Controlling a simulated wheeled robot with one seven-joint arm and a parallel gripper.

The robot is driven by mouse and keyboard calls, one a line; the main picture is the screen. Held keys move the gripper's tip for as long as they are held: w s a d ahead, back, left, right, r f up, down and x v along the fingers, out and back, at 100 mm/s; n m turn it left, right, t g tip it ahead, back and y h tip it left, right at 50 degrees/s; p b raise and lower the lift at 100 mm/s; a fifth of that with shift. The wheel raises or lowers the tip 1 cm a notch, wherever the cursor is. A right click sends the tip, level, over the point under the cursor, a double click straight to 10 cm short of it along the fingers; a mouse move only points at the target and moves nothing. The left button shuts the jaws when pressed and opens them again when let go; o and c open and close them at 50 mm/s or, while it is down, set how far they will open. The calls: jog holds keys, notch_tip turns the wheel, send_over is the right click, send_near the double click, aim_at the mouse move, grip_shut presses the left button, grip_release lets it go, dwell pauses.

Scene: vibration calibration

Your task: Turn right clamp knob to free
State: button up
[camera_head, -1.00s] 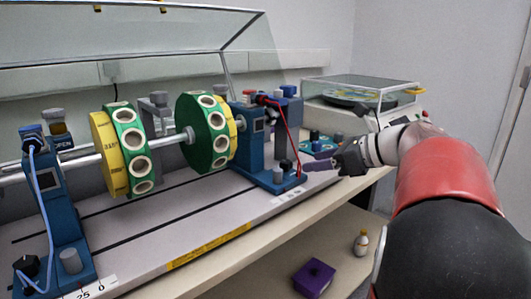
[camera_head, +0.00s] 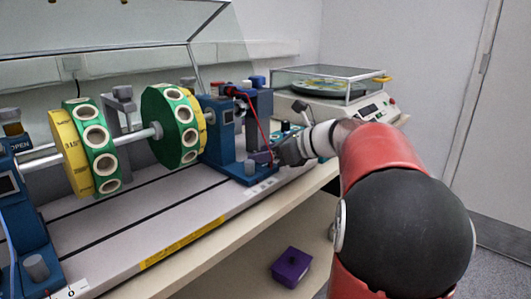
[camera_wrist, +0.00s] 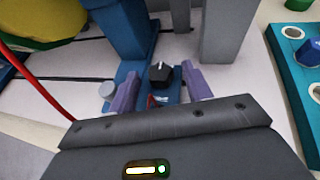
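The right blue stand (camera_head: 219,135) carries the shaft's right end, with a blue base at its foot. In the wrist view a black knob (camera_wrist: 161,74) with a white pointer mark sits on this base, its mark pointing away from me. In the head view my gripper (camera_head: 285,154) hides the black knob.
A red cable (camera_wrist: 35,80) runs close left of my gripper. A grey post (camera_wrist: 218,35) rises beyond the right finger. A purple box (camera_head: 291,267) sits on the lower shelf.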

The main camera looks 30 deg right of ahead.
jog(key=c, duration=0.9)
jog(key=shift+n+y, duration=0.3)
jog(key=n+g+y, duration=0.1)
jog(key=n+g, duration=0.1)
jog(key=n+g+y, duration=0.1)
jog(key=w+n+g+y, duration=0.1)
jog(key=n+g+y, duration=0.1)
jog(key=shift+d+n+g, duration=0.3)
jog(key=shift+d, duration=0.1)
jog(key=shift+w+d+n+g+y, duration=0.1)
jog(key=shift+n+g+y, duration=0.1)
jog(key=shift+n+g, duration=0.6)
jog(key=shift+w+a+n+g+y, duration=0.1)
jog(key=shift+w+n+g+y, duration=0.1)
jog(key=shift+n+g, duration=0.6)
jog(key=shift+w+d+n+g+y, duration=0.1)
jog(key=shift+n+g+y, duration=0.1)
jog(key=shift+n+g, duration=0.6)
jog(key=shift+g, duration=0.5)
jog(key=o, duration=1)
jog(key=shift+r, duration=0.15)
